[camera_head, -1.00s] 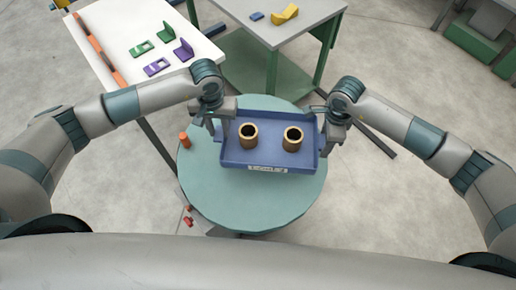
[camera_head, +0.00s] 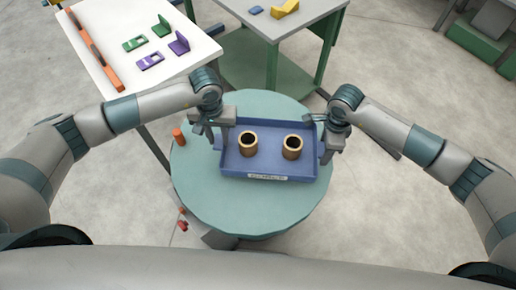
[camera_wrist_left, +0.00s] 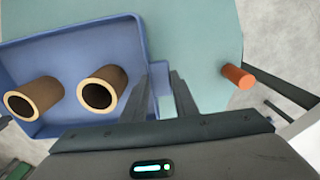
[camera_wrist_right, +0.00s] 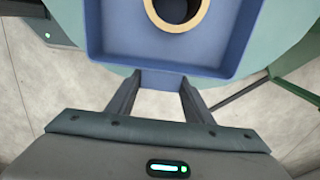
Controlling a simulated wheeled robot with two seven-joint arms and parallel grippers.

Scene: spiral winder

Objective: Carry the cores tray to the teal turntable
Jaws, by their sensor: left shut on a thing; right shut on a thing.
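The blue cores tray (camera_head: 232,167) is over the teal turntable (camera_head: 250,213) in the head view; whether it touches the top I cannot tell. It carries two brown hollow cores, one at left (camera_head: 248,144) and one at right (camera_head: 292,147), both upright. My left gripper (camera_head: 219,143) is shut on the tray's left side, and the left wrist view shows its fingers (camera_wrist_left: 165,98) at the tray's edge tab. My right gripper (camera_head: 328,156) is shut on the tray's right side; the right wrist view shows its fingers (camera_wrist_right: 160,88) around a tab there.
An orange cylinder (camera_head: 179,137) stands on the turntable's left edge. A white table (camera_head: 110,35) with green and purple brackets is at the back left. A grey-topped green bench (camera_head: 300,22) with a yellow part is behind. Small red parts (camera_head: 183,224) show beside the turntable.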

